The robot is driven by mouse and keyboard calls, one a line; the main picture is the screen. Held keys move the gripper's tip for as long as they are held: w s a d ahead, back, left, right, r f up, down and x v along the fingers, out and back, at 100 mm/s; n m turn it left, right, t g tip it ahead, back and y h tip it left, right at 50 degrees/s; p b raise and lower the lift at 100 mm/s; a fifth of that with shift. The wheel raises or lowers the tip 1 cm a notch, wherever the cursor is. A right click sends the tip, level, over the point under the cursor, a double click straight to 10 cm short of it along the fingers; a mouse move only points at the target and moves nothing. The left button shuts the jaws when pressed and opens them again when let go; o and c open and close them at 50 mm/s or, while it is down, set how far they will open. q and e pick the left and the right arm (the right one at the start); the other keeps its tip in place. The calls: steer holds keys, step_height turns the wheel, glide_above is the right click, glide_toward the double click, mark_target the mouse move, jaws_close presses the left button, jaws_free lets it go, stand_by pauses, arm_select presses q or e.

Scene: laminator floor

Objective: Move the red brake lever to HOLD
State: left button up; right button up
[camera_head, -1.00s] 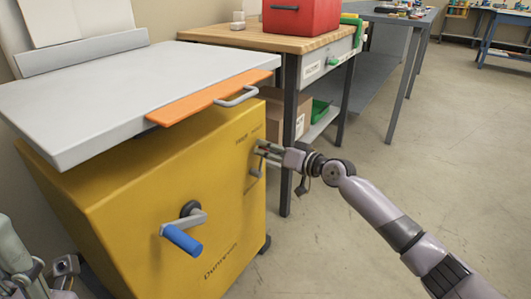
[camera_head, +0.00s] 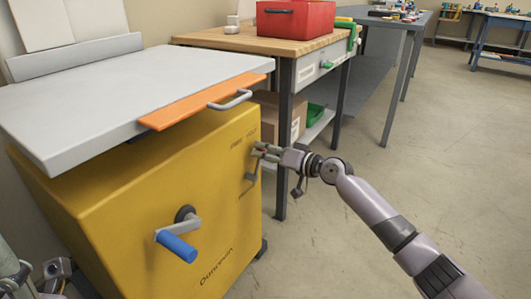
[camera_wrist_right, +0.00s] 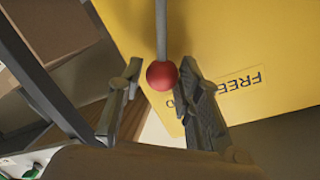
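The yellow machine (camera_head: 200,190) stands at the left, under a grey top. The brake lever (camera_wrist_right: 161,30) shows in the right wrist view as a thin grey rod ending in a red ball knob (camera_wrist_right: 162,75). A FREE label (camera_wrist_right: 228,90) is on the yellow panel beside the knob. My right gripper (camera_head: 262,152) is at the panel's right edge. In the right wrist view its fingers stand apart on either side of the knob; the right finger is close to it, with a gap at the left. My left gripper (camera_head: 57,270) is partly in view at lower left; its fingers are unclear.
A crank with a blue handle (camera_head: 177,246) sticks out of the machine's front. An orange strip with a grey handle (camera_head: 230,100) edges the top. A wooden bench (camera_head: 250,40) with a red box (camera_head: 295,18) stands behind. The floor (camera_head: 330,240) at right is clear.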

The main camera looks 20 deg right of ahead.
steer(key=shift+o, duration=1.4)
steer(key=v, duration=1.2)
steer(key=shift+s+f, duration=0.1)
